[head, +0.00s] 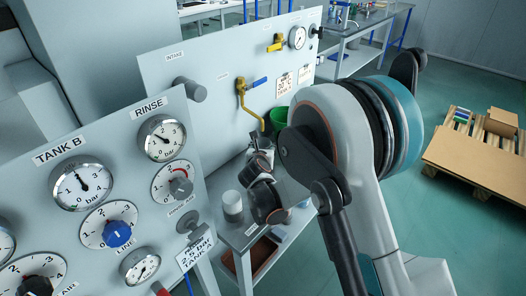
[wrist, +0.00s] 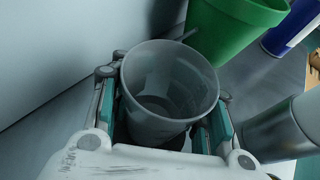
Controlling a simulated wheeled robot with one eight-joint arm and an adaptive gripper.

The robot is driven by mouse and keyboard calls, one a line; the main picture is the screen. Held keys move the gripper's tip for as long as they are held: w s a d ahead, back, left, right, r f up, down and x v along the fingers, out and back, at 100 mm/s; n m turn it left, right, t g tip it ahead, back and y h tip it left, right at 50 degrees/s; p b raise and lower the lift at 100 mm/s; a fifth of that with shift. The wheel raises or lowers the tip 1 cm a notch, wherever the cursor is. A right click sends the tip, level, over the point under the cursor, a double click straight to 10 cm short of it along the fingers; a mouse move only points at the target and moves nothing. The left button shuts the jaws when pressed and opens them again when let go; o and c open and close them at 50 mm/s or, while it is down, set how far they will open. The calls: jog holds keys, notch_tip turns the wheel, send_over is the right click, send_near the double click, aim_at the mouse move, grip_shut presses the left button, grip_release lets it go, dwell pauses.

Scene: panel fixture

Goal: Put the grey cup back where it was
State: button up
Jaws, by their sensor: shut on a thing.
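The grey cup (wrist: 168,125) is upright and empty-looking in the wrist view, with its open mouth towards the camera. My gripper (wrist: 168,88) is shut on it, one finger on each side of its wall. In the head view my gripper (head: 260,162) is over the bench in front of the panel, near the yellow spout. The cup is hard to make out there, among the gripper's parts. Whether its base touches the bench cannot be told.
A green container (wrist: 232,25) stands close behind the cup, also in the head view (head: 279,117). A grey cylinder (head: 232,206) stands on the bench, left of my gripper. A blue-and-white cylinder (wrist: 289,28) is farther right. The yellow pipe (head: 250,108) hangs from the panel (head: 215,130).

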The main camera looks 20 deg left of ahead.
jog(key=o, duration=1.3)
jog(key=shift+f, duration=0.1)
jog(key=shift+r, duration=0.2)
jog(key=p+v, duration=0.3)
jog(key=v, duration=0.9)
jog(key=shift+p, duration=0.3)
